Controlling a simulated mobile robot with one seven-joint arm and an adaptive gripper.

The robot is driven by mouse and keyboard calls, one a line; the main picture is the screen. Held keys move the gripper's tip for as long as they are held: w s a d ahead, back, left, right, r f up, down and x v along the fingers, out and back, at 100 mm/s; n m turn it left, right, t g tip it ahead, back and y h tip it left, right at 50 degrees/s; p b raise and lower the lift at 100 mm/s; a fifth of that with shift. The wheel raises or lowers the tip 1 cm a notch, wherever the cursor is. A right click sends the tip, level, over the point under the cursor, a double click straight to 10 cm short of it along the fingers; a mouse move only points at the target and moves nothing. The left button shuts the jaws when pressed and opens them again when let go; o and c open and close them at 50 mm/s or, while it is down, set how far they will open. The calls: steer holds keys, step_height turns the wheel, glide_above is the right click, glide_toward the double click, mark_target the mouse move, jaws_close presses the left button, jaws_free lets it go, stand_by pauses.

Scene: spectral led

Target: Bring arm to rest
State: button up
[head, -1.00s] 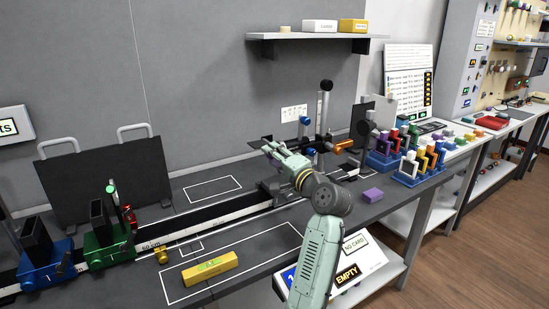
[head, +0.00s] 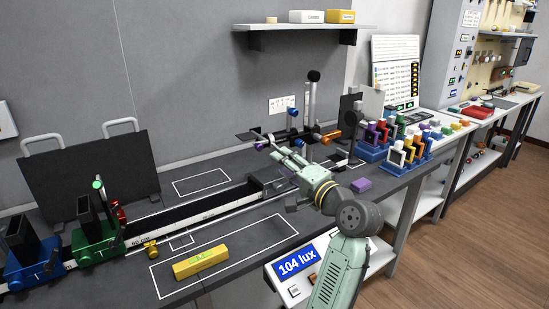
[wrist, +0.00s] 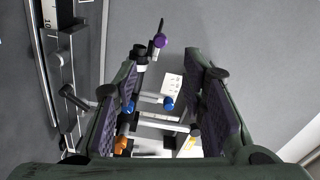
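My gripper (head: 274,148) is over the right part of the bench in the head view, in front of the upright post stand (head: 311,110). In the wrist view my gripper (wrist: 167,72) is open, its two purple-padded fingers well apart. Nothing appears held between them. The posts and the blue (wrist: 168,103), purple (wrist: 160,40) and orange (wrist: 120,145) knobs of the stand show beyond the fingers. My arm reaches up from the lower right and hides part of the bench edge and of the display box (head: 284,278).
Green (head: 97,245) and blue (head: 33,262) carriers stand on the rail at left. A yellow block (head: 201,261) lies within an outlined area. A purple block (head: 361,186) and a rack of coloured holders (head: 408,153) are at right. A shelf (head: 290,27) hangs above.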

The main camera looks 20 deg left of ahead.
steer(key=shift+s+d, duration=0.45)
steer(key=shift+d, duration=0.05)
